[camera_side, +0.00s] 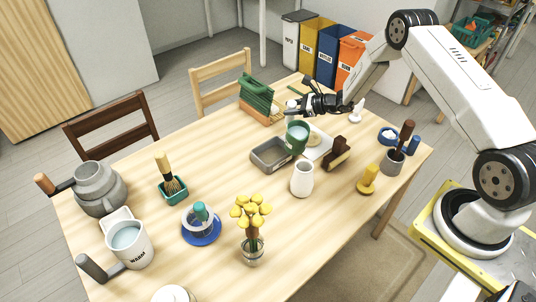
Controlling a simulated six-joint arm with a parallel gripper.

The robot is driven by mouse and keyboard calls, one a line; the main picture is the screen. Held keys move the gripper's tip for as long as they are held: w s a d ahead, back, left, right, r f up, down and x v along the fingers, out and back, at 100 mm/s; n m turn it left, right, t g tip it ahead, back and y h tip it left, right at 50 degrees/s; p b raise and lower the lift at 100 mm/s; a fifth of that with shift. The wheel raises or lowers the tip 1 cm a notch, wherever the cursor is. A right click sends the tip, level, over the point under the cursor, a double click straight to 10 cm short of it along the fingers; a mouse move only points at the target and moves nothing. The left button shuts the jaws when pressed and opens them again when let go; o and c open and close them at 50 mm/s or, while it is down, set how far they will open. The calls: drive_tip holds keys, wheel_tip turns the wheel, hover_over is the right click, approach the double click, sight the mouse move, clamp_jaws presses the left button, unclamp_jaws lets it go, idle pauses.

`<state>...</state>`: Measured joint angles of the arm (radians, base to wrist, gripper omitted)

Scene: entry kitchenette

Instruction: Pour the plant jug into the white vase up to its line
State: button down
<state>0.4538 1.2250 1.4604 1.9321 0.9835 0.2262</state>
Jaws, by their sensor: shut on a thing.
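My gripper (292,111) is at the far side of the table, pointing left. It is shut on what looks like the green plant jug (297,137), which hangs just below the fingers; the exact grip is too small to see. The jug looks roughly upright and overlaps the edge of a grey tray in the picture. The white vase (302,180) stands upright on the table, nearer the camera than the jug and apart from it. Its line and the liquid level inside do not show.
A grey tray (258,158) lies left of the jug, and a brown block-like object (337,154) right of it. A glass with yellow flowers (252,250) stands in front of the vase. A yellow stand (367,181) is to its right. A green rack (257,97) is behind.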

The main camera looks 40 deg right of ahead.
drive_tip(key=shift+s+a+f, duration=0.25)
drive_tip(key=shift+s+a, duration=0.2)
drive_tip(key=shift+s, duration=0.2)
drive_tip(key=shift+s+a+f, duration=0.3)
drive_tip(key=shift+s+a, duration=0.2)
drive_tip(key=shift+s, duration=0.2)
drive_tip(key=shift+s+a+f, duration=0.25)
drive_tip(key=shift+s+a, duration=0.2)
drive_tip(key=shift+s, duration=0.2)
idle(0.9)
drive_tip(key=shift+s+a+r+n+t, duration=0.15)
drive_tip(key=shift+r+n+t, duration=0.3)
drive_tip(key=shift+r, duration=0.35)
drive_tip(key=shift+s+a+r+n+t, duration=0.15)
drive_tip(key=shift+r+n+t, duration=0.25)
drive_tip(key=shift+r, duration=0.35)
drive_tip(key=shift+s+a+r+n+t, duration=0.1)
drive_tip(key=shift+s+r+n+t, duration=0.15)
drive_tip(key=shift+r, duration=0.25)
drive_tip(key=shift+s+a+r+n+t, duration=0.2)
drive_tip(key=shift+r+n+t, duration=0.1)
drive_tip(key=shift+r+n, duration=0.15)
drive_tip(key=shift+s+a+r+n+t, duration=0.1)
drive_tip(key=shift+s+r+n+t, duration=0.15)
drive_tip(key=shift+r, duration=0.3)
idle(2.1)
